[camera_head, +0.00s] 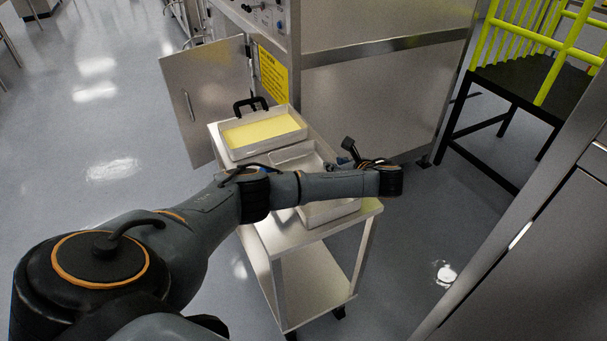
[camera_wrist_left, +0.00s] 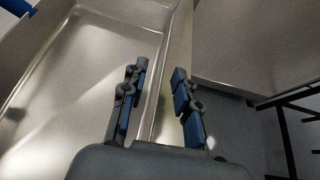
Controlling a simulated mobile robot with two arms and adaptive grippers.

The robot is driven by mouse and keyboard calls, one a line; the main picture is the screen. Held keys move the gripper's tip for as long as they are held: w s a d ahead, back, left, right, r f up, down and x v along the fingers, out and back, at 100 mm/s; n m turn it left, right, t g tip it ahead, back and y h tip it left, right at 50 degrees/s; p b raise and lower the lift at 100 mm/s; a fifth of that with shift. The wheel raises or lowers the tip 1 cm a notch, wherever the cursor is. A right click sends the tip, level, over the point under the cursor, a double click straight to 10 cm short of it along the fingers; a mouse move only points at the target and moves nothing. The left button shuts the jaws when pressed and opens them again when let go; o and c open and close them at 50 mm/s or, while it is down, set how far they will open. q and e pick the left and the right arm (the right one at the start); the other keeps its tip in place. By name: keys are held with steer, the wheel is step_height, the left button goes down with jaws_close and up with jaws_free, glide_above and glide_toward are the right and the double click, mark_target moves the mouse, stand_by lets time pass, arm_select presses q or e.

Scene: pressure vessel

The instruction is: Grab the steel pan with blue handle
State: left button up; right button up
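The steel pan (camera_head: 330,210) sits on the cart, partly hidden behind my left arm in the head view. Its shiny interior (camera_wrist_left: 85,65) and side wall fill much of the left wrist view. A blue piece (camera_wrist_left: 17,7), which looks like its handle, shows at that view's top left corner. My left gripper (camera_head: 345,157) is over the pan's right side. In the wrist view its blue-padded fingers (camera_wrist_left: 157,92) are apart, one over the pan's interior and one on the outer side of the rim. Whether they touch the rim I cannot tell. My right gripper is not in view.
Another pan (camera_head: 235,150) with yellow contents and a black handle (camera_head: 250,104) stands at the cart's far end. The metal cart (camera_head: 285,240) stands by a large steel cabinet (camera_head: 375,100) with an open door (camera_head: 205,95). A black platform with yellow railings (camera_head: 515,90) is at right.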

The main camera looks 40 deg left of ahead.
arm_select(q)
steer(key=shift+c, duration=0.2)
jaws_close()
steer(key=shift+r, duration=0.15)
